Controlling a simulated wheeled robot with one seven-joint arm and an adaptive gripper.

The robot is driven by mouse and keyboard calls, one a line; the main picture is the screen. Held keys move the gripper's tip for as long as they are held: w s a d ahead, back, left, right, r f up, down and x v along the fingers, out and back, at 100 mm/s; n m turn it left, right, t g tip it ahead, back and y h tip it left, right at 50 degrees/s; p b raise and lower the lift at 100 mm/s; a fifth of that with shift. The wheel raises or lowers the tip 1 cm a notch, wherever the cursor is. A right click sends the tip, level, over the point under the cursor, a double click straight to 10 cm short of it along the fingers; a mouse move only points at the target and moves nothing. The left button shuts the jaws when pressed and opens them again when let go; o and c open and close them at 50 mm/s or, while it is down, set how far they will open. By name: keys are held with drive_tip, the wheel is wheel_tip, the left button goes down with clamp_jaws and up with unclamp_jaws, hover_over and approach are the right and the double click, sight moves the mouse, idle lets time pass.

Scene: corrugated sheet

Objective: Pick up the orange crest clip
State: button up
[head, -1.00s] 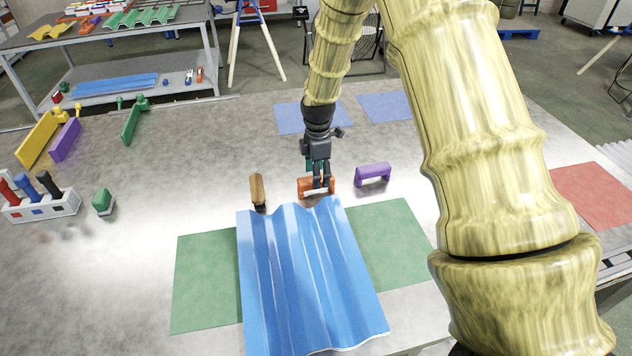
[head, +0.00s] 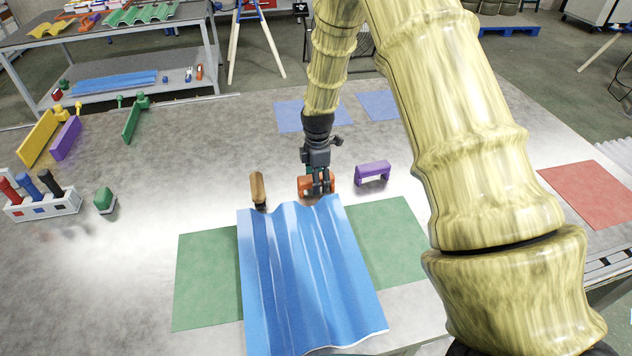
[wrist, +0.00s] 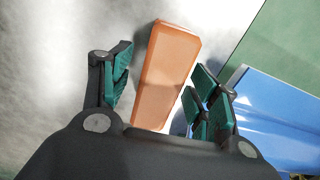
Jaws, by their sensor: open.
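The orange crest clip (head: 304,184) stands on the grey table just behind the far edge of the blue corrugated sheet (head: 300,270). My gripper (head: 320,188) is lowered over the clip, and its fingers hide part of it. In the wrist view the clip (wrist: 168,75) lies between the two open green-padded fingers (wrist: 160,95), slightly slanted. A gap shows on the left side of the clip; the right finger is closer to it. The gripper holds nothing.
A purple clip (head: 373,172) stands close on the right, and a tan brown block (head: 258,188) on the left. The sheet lies across a green mat (head: 205,285). A tool rack (head: 45,207) and a green piece (head: 104,200) are at left. A red mat (head: 588,193) is at right.

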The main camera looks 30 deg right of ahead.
drive_tip(key=shift+f, duration=0.15)
drive_tip(key=shift+c, duration=0.2)
drive_tip(key=c, duration=1.1)
